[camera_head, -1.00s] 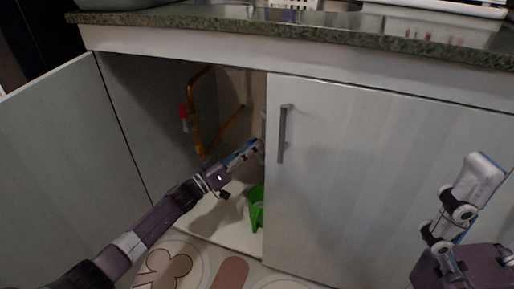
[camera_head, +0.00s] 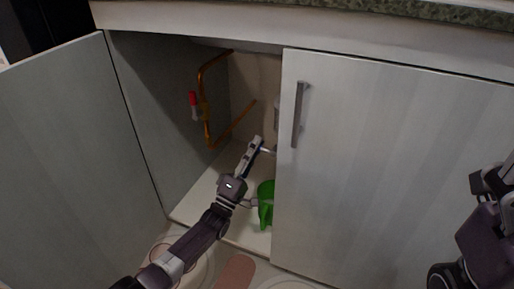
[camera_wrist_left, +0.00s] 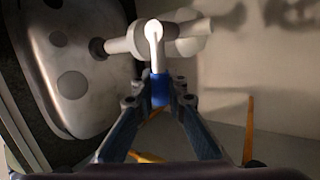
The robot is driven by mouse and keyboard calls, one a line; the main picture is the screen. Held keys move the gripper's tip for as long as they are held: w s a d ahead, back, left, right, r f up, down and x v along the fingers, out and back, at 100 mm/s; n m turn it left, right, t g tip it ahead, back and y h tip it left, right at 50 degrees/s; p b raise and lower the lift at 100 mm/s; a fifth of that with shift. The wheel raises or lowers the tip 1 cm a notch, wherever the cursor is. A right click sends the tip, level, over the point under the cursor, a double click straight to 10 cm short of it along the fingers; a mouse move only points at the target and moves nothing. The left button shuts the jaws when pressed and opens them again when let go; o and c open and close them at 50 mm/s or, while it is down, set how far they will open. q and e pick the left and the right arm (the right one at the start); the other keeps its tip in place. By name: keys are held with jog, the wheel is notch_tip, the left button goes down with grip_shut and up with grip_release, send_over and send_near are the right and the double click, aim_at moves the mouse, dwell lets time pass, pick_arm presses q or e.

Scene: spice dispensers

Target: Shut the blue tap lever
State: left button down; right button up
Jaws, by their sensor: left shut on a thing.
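The blue tap lever (camera_wrist_left: 159,88) shows in the left wrist view as a blue grip on a white arm, which joins the white tap body and pipe (camera_wrist_left: 125,44). My left gripper (camera_wrist_left: 160,103) is shut on the blue grip, with a finger on each side. In the head view my left gripper (camera_head: 257,143) reaches inside the open cabinet, near the edge of the shut right door. The lever cannot be made out there. My right arm is at the right edge of the head view; its gripper is not clearly seen.
The left cabinet door (camera_head: 70,150) stands open. The right door (camera_head: 390,170) is shut, with a metal handle (camera_head: 298,114). An orange pipe (camera_head: 204,110) with a red-handled valve (camera_head: 194,104) is on the left inside. A green container (camera_head: 265,203) stands on the cabinet floor.

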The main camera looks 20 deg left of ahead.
pick_arm(q)
jog(key=shift+f+n+t+y+b, duration=0.15)
jog(key=shift+f+n+y, duration=0.1)
jog(key=shift+n+y, duration=0.4)
jog(key=shift+f+n+t+y+b, duration=0.2)
jog(key=shift+n+y, duration=0.25)
jog(key=shift+n, duration=0.3)
jog(key=shift+f+n, duration=0.15)
jog(key=shift+n, duration=0.15)
jog(key=c, duration=1.9)
grip_release()
jog(key=v, duration=1.2)
